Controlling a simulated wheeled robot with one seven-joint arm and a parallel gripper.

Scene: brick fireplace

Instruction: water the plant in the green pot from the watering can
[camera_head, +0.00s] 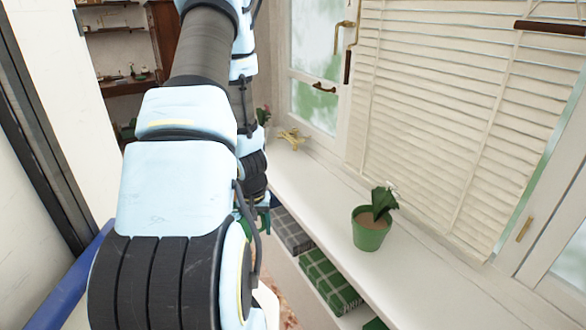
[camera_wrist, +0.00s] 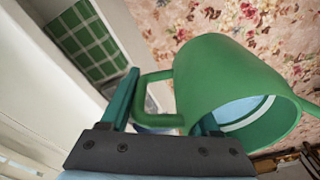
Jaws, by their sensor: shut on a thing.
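The plant (camera_head: 383,203) with dark green leaves and a small white flower stands upright in the green pot (camera_head: 370,234). The pot sits on the white windowsill, right of my arm in the head view. The green watering can (camera_wrist: 225,80) fills the right of the wrist view, with its open rim facing the camera and a pale blue inside. My gripper (camera_wrist: 160,112) is shut on the can's handle (camera_wrist: 143,100). In the head view my arm hides most of the gripper and can. The spout's tip cannot be made out.
The white sill (camera_head: 325,195) is clear between the pot and a small gold figure (camera_head: 292,138). Shuttered windows (camera_head: 440,110) rise behind it. A flowered rug (camera_wrist: 185,25) covers the floor.

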